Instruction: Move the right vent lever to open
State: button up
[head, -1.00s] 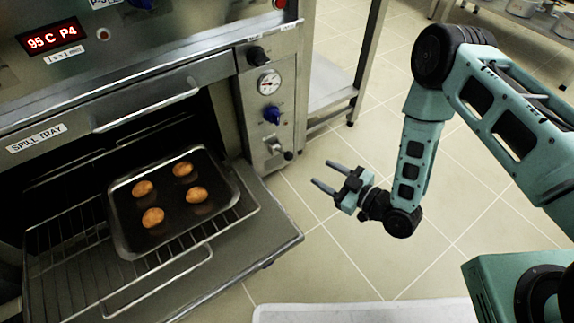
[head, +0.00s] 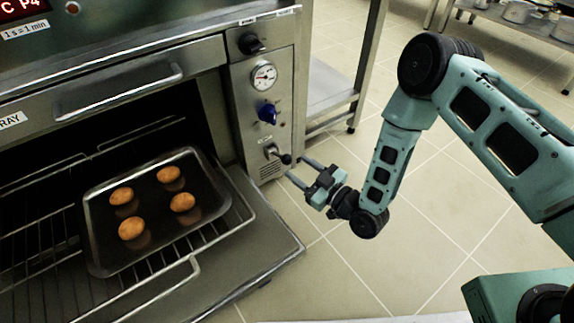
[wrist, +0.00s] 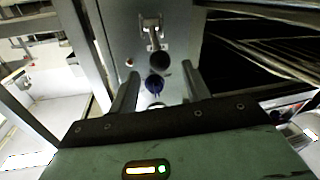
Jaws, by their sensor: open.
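The vent lever (head: 272,152) is a metal lever with a black ball end, low on the oven's right control panel. It points right and toward me in the head view. In the wrist view the lever (wrist: 151,32) hangs from a metal bracket, its black ball (wrist: 160,62) nearest the camera. My gripper (head: 296,168) is open and empty, just right of and slightly below the ball in the head view. In the wrist view the ball appears between and beyond the tips of my gripper (wrist: 160,73); I see no contact.
Above the lever are a blue knob (head: 267,113), a round gauge (head: 264,76) and a black knob (head: 251,43). The open oven door (head: 262,252) and a tray (head: 98,258) with several brown rolls lie left. A steel table (head: 335,97) stands behind; floor right is clear.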

aim_at(287, 160)
jog(key=shift+b+x, duration=0.95)
jog(key=shift+x, duration=1.85)
grip_shut()
